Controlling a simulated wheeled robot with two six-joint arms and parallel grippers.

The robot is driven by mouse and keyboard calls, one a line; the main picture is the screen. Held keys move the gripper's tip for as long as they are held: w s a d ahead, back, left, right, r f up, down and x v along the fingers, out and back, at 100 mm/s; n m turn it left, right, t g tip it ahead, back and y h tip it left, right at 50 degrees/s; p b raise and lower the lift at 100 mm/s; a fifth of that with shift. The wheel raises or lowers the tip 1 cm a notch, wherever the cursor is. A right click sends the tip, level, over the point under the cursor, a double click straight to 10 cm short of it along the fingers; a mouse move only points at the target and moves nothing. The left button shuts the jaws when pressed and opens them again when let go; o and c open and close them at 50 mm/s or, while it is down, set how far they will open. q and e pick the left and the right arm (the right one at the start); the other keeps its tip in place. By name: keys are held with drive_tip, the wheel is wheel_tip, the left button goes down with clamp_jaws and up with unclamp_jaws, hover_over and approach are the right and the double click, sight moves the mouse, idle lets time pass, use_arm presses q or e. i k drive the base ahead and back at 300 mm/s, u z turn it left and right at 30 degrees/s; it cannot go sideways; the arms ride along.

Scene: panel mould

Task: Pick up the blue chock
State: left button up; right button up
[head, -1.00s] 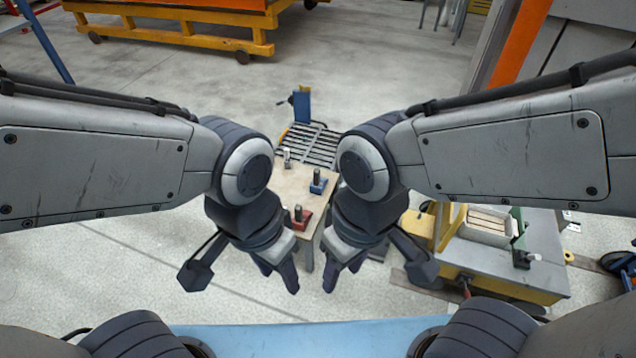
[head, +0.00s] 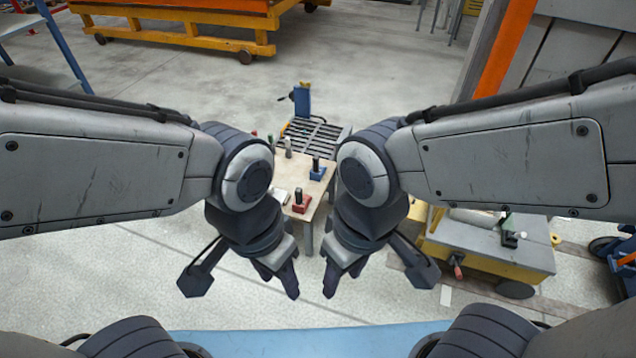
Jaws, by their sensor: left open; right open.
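The blue chock (head: 317,171), a small blue block with a dark upright handle, stands on the far part of a small light-topped table (head: 299,176). A similar red chock (head: 301,202) stands nearer to me on the same table. My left gripper (head: 280,286) is open and empty, left of the table's near end and in front of it. My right gripper (head: 342,286) is open and empty, to the right. Both grippers are nearer to me than the chocks and apart from them. My arms hide both sides of the table.
A roller rack (head: 313,136) with a blue post (head: 301,102) stands behind the table. A yellow and grey machine bench (head: 487,246) is at the right. A yellow trolley (head: 175,32) is at the back left. The floor left of the table is clear.

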sight(317, 172)
drive_tip(key=u, duration=1.25)
drive_tip(key=i, duration=2.2)
drive_tip(key=z, duration=0.75)
drive_tip(key=i, duration=0.75)
drive_tip(key=z, duration=0.95)
drive_tip(key=i, duration=0.2)
drive_tip(key=z, duration=0.2)
